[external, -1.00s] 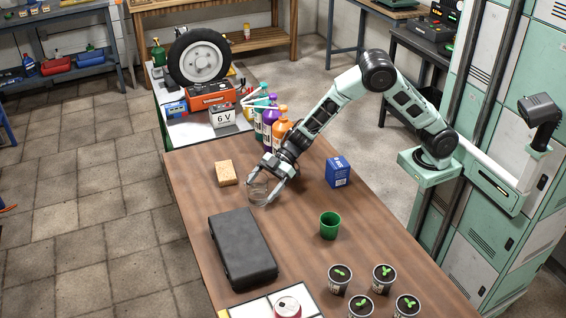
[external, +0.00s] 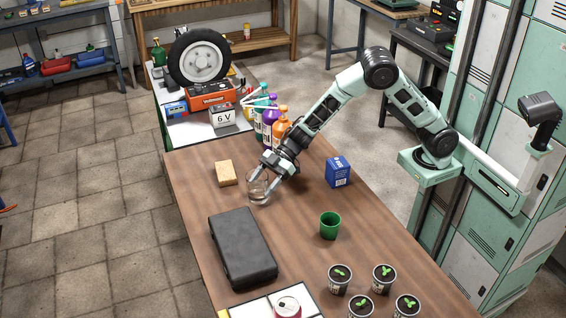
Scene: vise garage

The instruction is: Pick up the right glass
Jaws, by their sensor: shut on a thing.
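A clear glass (external: 257,192) stands on the wooden workbench (external: 300,226), just right of the sponge. My gripper (external: 262,182) reaches down to it from the upper right and is shut on the glass, with its fingers at the glass's sides. The glass looks upright. Whether its base is touching the wood or slightly off it, I cannot tell. A green cup (external: 329,226) stands apart, to the lower right.
A sponge (external: 226,173) lies left of the glass and a black case (external: 242,248) in front. A blue box (external: 338,171) stands at right. Several bottles (external: 281,129) stand behind my gripper. Potted seedlings (external: 340,279) stand at the near end.

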